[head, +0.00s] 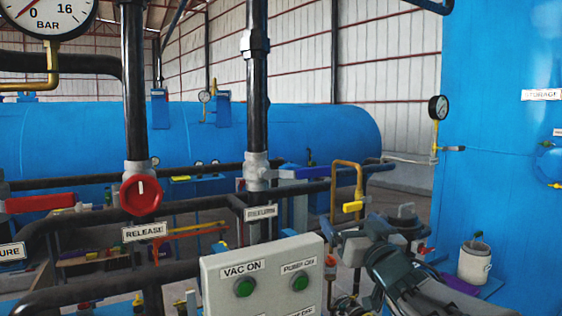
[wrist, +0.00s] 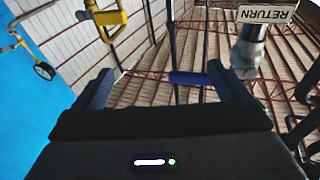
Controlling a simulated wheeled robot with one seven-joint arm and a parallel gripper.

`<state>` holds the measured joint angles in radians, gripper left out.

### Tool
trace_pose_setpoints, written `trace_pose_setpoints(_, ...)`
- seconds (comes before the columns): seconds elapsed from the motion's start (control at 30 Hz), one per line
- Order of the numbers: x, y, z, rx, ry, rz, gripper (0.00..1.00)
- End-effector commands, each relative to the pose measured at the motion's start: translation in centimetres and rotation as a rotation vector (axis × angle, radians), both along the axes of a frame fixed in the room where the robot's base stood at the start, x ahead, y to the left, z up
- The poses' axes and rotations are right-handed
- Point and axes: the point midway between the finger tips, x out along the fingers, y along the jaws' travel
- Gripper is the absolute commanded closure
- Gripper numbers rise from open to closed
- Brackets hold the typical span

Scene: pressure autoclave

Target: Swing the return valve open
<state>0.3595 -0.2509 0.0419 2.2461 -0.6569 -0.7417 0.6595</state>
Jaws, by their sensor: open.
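The return valve (head: 257,172) is a grey fitting on a vertical black pipe in the head view, with the RETURN label (head: 261,212) below it. Its blue lever handle (head: 308,172) points to the right, across the pipe. In the wrist view the valve body (wrist: 247,52) and label (wrist: 265,14) are at upper right, and the blue handle (wrist: 188,77) shows between my two fingers. My gripper (head: 352,230) is open and empty, below and to the right of the handle. It also shows in the wrist view (wrist: 160,75). I cannot tell whether the fingers touch the handle.
A red release wheel (head: 141,195) and a red lever (head: 40,203) are to the left. A yellow-handled valve (head: 352,206) on a yellow pipe is close to my gripper. A button box (head: 262,280) stands in front. A blue tank (head: 505,150) is at right.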

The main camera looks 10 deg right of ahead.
Motion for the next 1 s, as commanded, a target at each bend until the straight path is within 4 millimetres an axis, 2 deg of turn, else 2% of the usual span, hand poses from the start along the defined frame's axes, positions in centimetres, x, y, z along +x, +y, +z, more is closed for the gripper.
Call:
trace_pose_setpoints(0.03, 0.0, 0.2, 1.6, 0.001, -0.051, 0.045, 0.05)
trace_pose_setpoints(0.2, -0.7, 1.5, 4.5, 0.007, -0.170, 0.189, 0.05)
trace_pose_setpoints(0.37, -1.1, 2.1, 5.5, 0.010, -0.212, 0.255, 0.05)
trace_pose_setpoints(0.47, -0.6, 2.4, 5.9, 0.010, -0.218, 0.265, 0.05)
trace_pose_setpoints(0.57, 0.5, 2.9, 6.5, 0.009, -0.217, 0.266, 0.05)
trace_pose_setpoints(1.0, 8.2, 6.1, 10.0, 0.012, -0.217, 0.265, 0.05)
